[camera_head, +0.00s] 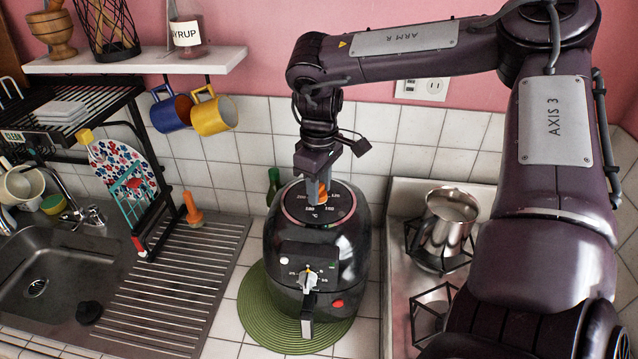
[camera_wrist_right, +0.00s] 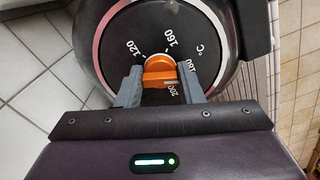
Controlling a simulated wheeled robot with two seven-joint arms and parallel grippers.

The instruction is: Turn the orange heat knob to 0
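The orange heat knob (camera_wrist_right: 160,70) sits on the round dial on top of the black air fryer (camera_head: 283,250). It also shows in the head view (camera_head: 322,195), partly hidden by my gripper. In the wrist view the dial numbers 120, 160 and 200 are readable; the 0 is not visible. My left gripper is out of view.
The fryer stands on a green round mat (camera_head: 253,305). A second knob (camera_head: 309,279) and a handle are on its front. A steel pot (camera_head: 450,222) stands on the stove to the right. A dish rack and sink (camera_head: 45,272) are left; a mug shelf (camera_head: 140,62) is above.

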